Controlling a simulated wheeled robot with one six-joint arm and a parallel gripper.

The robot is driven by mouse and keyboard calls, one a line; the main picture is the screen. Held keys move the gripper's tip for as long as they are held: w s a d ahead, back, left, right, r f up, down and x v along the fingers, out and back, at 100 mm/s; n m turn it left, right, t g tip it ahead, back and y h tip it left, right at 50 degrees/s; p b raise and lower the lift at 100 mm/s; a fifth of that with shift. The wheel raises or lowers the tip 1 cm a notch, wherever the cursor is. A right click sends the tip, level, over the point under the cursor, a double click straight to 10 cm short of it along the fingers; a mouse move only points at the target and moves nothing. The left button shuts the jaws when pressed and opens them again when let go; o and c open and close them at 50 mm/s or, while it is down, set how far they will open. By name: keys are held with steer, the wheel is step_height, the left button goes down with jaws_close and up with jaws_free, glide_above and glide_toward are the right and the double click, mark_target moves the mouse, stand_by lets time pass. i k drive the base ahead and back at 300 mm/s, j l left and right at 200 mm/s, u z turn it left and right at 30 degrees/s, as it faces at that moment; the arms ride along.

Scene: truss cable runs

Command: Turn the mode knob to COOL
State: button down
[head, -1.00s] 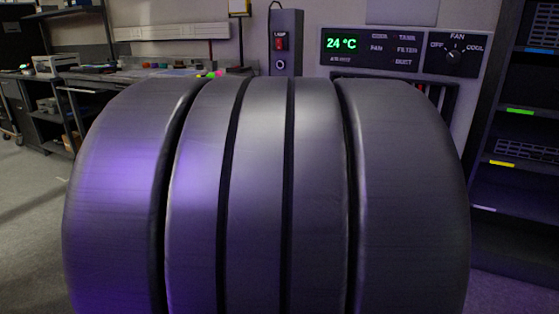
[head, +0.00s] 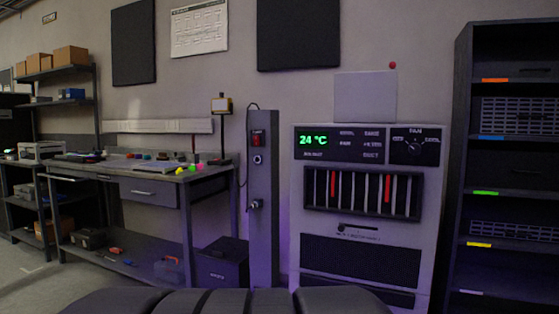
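The mode knob (head: 414,147) is a round black dial at the upper right of the grey cooling unit (head: 437,205). The label above it looks like FAN, with smaller labels left and right of it; the right one read COOL in the earlier frame. The knob's pointer is too small to read surely now. Left of the knob, a green display (head: 314,140) reads 24 °C. My gripper is not in view; only a dark rounded part, probably of my own body, shows at the bottom edge.
A grey post (head: 262,215) with a red switch (head: 257,139) stands just left of the unit. A workbench (head: 150,185) with small items is further left. A dark shelf rack (head: 463,150) stands close on the right. Free floor shows at the lower left.

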mark_target(415, 149)
steer(key=z, duration=1.15)
